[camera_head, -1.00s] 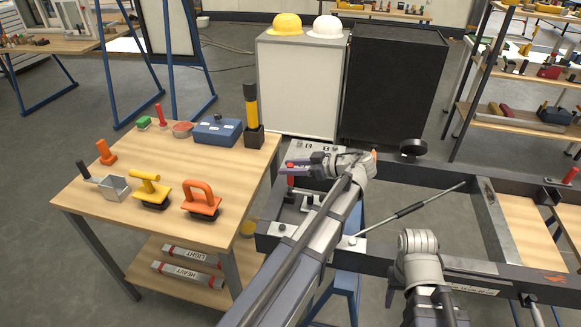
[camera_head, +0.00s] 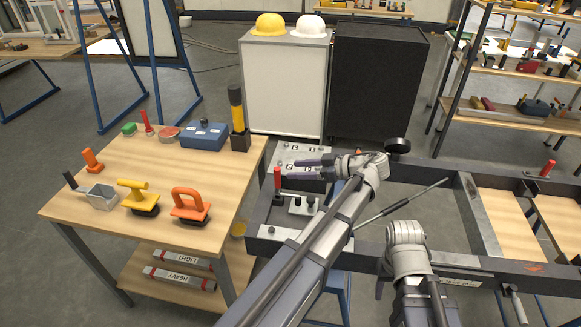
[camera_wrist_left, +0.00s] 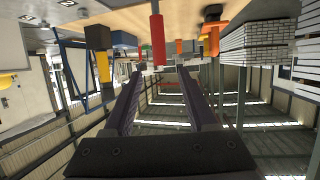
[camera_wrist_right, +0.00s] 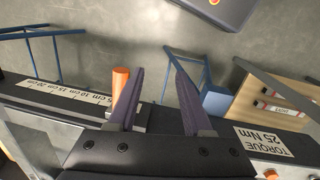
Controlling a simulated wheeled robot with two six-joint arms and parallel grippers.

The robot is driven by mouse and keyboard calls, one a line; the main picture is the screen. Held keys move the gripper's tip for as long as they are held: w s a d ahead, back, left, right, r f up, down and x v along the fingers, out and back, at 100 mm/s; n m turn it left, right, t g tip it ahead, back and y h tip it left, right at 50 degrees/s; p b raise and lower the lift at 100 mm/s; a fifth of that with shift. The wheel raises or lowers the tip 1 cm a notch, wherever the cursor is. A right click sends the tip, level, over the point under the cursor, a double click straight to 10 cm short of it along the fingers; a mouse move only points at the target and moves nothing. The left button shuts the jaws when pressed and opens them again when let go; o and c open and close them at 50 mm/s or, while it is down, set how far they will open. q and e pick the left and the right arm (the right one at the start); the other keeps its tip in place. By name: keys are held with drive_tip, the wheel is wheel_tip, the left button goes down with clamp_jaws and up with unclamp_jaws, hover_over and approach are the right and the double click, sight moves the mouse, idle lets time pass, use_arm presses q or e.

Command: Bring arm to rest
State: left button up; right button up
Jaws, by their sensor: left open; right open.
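My left gripper (camera_head: 293,170) is open and empty. It points left over the near left corner of the dark metal frame (camera_head: 262,218). A red upright handle (camera_head: 277,180) of a clamp stands just left of its fingertips, apart from them in the head view. In the left wrist view, which looks upside down, a red handle (camera_wrist_left: 158,35) shows beyond the open fingers (camera_wrist_left: 160,73). My right arm (camera_head: 405,240) is bent low at the frame's front side; its gripper is mostly hidden there. The right wrist view shows the right gripper (camera_wrist_right: 160,68) open with nothing between its fingers.
The wooden table (camera_head: 75,205) at left bears a blue box (camera_head: 204,136), an orange float (camera_head: 190,205), a yellow float (camera_head: 139,197) and other tools. An orange cylinder (camera_wrist_right: 120,80) stands beside the right fingers. A slanted rod (camera_head: 400,205) crosses the frame's opening. A black cabinet (camera_head: 375,80) stands behind.

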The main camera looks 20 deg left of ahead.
use_arm(q)
drive_tip(key=shift+d, duration=0.15)
idle(0.3)
drive_tip(key=s+d+f+m+h+p, duration=0.1)
drive_tip(key=s+d+f+m+h, duration=0.1)
drive_tip(key=s+d+m, duration=0.1)
drive_tip(key=s+d+f+m+h+p, duration=0.2)
drive_tip(key=s+d+m, duration=0.1)
drive_tip(key=m, duration=0.2)
drive_tip(key=s+d+f+m+h+p, duration=0.1)
drive_tip(key=s+d+f+m+h, duration=0.1)
drive_tip(key=s+d+m+h, duration=0.1)
drive_tip(key=shift+s+d+m+t, duration=0.4)
drive_tip(key=shift+s+m, duration=0.2)
drive_tip(key=shift+m, duration=0.1)
drive_tip(key=s+d+f+m+h+p, duration=0.1)
drive_tip(key=s+d+m+h+p, duration=0.1)
drive_tip(key=s+d+m+h, duration=0.3)
drive_tip(key=s+d+m, duration=0.3)
drive_tip(key=d+m, duration=0.1)
drive_tip(key=d, duration=0.1)
drive_tip(key=shift+s+d+f+m+g+h+p, duration=0.15)
drive_tip(key=shift+s+d+m+g+h+p, duration=0.15)
drive_tip(key=shift+m+h+p, duration=0.1)
